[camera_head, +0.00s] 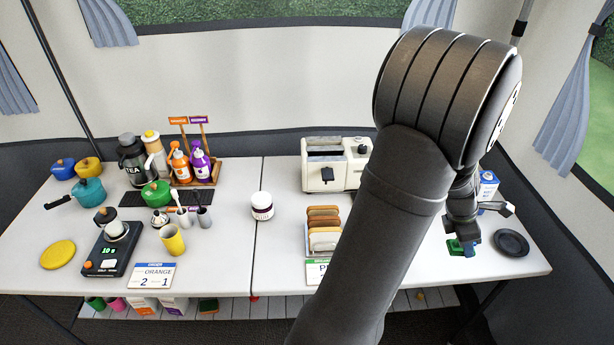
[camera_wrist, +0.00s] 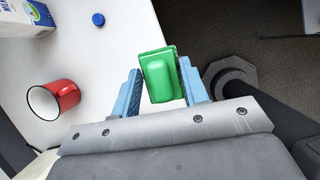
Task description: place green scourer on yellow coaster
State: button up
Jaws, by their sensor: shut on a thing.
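The green scourer (camera_wrist: 160,80) is between the two blue fingers of my gripper (camera_wrist: 160,88), which is shut on it. In the head view the scourer (camera_head: 455,247) shows as a small green patch under my gripper (camera_head: 463,246), near the front edge at the right end of the table. I cannot tell whether it touches the tabletop. The yellow coaster (camera_head: 57,254), a flat round disc, lies at the far left of the table, with nothing on it. My gripper is far to its right.
A black scale (camera_head: 104,262), yellow cup (camera_head: 172,240), order card (camera_head: 152,275), jar (camera_head: 262,206), bread rack (camera_head: 322,240) and toaster (camera_head: 336,165) stand between. A dark saucer (camera_head: 511,243) is right of my gripper. The wrist view shows a red mug (camera_wrist: 66,94) and blue cap (camera_wrist: 98,19).

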notch_tip(320, 180, up, 10)
jog(key=shift+f, duration=0.1)
jog(key=w+a+r+n+t, duration=0.1)
jog(key=w+a+n, duration=0.3)
jog(key=w+a, duration=0.85)
jog(key=w+a+n+t, duration=0.25)
jog(key=w+a, duration=0.65)
jog(key=w, duration=0.7)
jog(key=w+a+n+y, duration=0.1)
jog(key=w+a+n, duration=0.3)
jog(key=a, duration=1.1)
jog(key=w+a+n+y, duration=0.15)
jog(key=w+a, duration=0.45)
jog(key=a, duration=0.9)
jog(key=s+a+n+t, duration=0.2)
jog(key=a+n, duration=0.2)
jog(key=a, duration=1.5)
jog(key=n+y, duration=0.4)
jog(key=n, duration=0.4)
send_over(61, 257)
jog(key=s, duration=0.2)
jog(key=shift+g+h, duration=0.25)
jog(key=shift+g, duration=0.2)
jog(key=f, duration=1.8)
jog(key=shift+w+d+f, duration=0.2)
jog(key=shift+d, duration=0.15)
jog(key=shift+f, duration=2)
